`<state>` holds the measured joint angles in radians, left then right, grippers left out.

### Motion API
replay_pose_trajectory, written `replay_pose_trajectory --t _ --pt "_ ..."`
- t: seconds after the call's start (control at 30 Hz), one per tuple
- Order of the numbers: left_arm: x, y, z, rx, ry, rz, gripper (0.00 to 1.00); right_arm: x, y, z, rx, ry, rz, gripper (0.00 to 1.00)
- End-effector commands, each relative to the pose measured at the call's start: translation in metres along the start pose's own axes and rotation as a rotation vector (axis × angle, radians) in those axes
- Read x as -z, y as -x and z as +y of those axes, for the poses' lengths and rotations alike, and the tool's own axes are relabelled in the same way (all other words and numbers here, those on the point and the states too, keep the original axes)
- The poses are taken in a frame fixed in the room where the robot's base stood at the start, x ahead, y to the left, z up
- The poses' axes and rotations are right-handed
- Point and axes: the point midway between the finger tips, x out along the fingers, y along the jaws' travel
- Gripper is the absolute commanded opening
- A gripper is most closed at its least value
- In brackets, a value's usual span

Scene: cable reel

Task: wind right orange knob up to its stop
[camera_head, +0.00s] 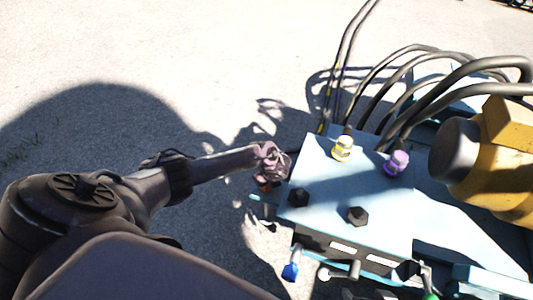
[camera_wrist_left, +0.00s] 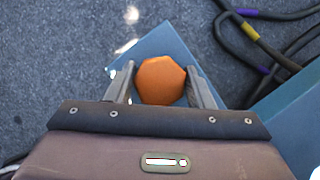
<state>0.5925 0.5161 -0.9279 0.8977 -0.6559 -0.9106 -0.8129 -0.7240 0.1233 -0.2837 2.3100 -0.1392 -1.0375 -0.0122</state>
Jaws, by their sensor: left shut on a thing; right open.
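The orange knob (camera_wrist_left: 160,80) is a faceted, rounded cap above a pale blue plate in the left wrist view. My left gripper (camera_wrist_left: 162,88) is shut on it, with one finger on each side. In the head view my left gripper (camera_head: 268,165) reaches in from the left to the left edge of the blue machine (camera_head: 375,205). Only a small orange patch (camera_head: 265,186) shows under it there; the rest is hidden. I cannot make out my right gripper in either view.
Yellow (camera_head: 343,149) and purple (camera_head: 397,162) fittings and two dark bolts (camera_head: 357,216) stand on the machine top. Thick black hoses (camera_head: 400,65) arch behind. A yellow body (camera_head: 505,160) is at right. Small levers, one blue-tipped (camera_head: 290,271), line the front. Open ground lies left.

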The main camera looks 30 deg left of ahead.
Motion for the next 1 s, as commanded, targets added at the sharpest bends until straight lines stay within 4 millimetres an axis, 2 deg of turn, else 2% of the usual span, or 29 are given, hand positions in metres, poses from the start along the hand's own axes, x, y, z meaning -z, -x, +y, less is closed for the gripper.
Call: replay_pose_trajectory --t 0.57,0.6,0.7,0.73,1.0 --pt "-0.0011 -0.0002 0.0004 -0.012 0.026 -0.002 0.25 0.0 0.0005 0.0017 -0.004 -0.002 -0.006 0.7" --pt "-0.0011 -0.0002 0.0004 -0.012 0.026 -0.002 0.53 0.0 0.0005 0.0017 -0.004 -0.002 -0.006 0.7" --pt "-0.0009 -0.0001 0.0003 -0.011 0.026 -0.001 0.66 0.0001 0.0006 0.0018 -0.004 -0.002 -0.006 0.7" --pt "-0.0009 -0.0001 0.0002 -0.011 0.026 -0.001 0.69 0.0002 0.0006 0.0018 -0.004 -0.001 -0.006 0.7" --pt "-0.0009 0.0009 0.0 -0.011 0.025 -0.001 0.69 0.0007 0.0011 0.0017 -0.004 -0.001 -0.005 0.7"
